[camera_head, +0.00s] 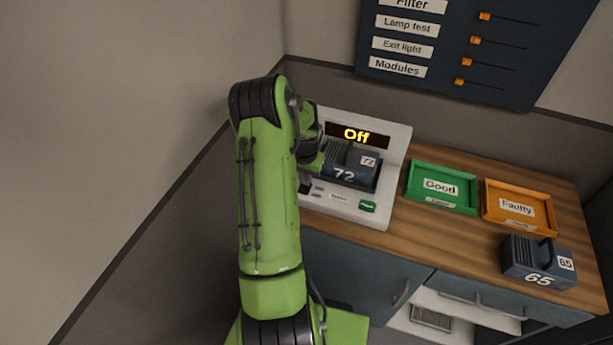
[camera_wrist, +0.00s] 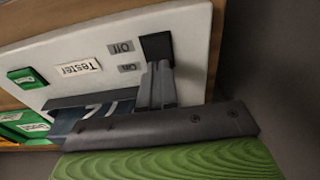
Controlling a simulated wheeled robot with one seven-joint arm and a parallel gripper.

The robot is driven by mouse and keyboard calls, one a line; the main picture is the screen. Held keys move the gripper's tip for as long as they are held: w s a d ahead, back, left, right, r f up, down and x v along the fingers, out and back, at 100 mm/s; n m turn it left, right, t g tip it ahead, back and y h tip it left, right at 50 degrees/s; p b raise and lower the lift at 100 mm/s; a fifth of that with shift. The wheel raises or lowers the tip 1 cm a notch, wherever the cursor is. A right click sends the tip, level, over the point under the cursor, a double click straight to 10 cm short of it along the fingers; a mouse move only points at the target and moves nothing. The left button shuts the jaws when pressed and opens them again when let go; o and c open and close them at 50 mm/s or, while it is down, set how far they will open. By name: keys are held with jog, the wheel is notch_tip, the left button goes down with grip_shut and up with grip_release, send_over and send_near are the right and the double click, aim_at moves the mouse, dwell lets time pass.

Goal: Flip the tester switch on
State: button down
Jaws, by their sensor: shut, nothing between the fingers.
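The tester (camera_head: 393,150) is a pale console on the wooden bench, and its display (camera_head: 357,135) reads "Off". In the wrist view its panel (camera_wrist: 188,25) carries a "Tester" label (camera_wrist: 79,68) and "Off" and "On" labels. A black square part (camera_wrist: 156,46), apparently the switch, sits beside these labels, nearer "Off". My gripper (camera_wrist: 158,68) is shut and empty, its fingertips right at this part and partly covering it. I cannot tell whether they touch. In the head view my gripper (camera_head: 305,187) is at the tester's left side, and my arm hides the switch.
A dark module marked 72 (camera_head: 345,173) sits in the tester, close beside my gripper. A green "Good" tray (camera_head: 414,181), an orange "Faulty" tray (camera_head: 489,204) and a module marked 65 (camera_head: 520,258) are to the right. A slider board (camera_head: 545,50) hangs above.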

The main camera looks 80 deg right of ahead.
jog(key=shift+a+f, duration=0.25)
jog(key=shift+a, duration=0.2)
jog(key=shift+w+a+r, duration=0.1)
jog(key=shift+a+r, duration=0.1)
jog(key=shift+a, duration=0.2)
jog(key=shift+d, duration=0.1)
jog(key=shift+r, duration=0.3)
notch_tip(320, 180, up, 13)
jog(key=a+p, duration=0.1)
jog(key=p, duration=0.2)
jog(key=shift+a+r, duration=0.15)
jog(key=shift+a, duration=0.25)
jog(key=shift+w, duration=0.1)
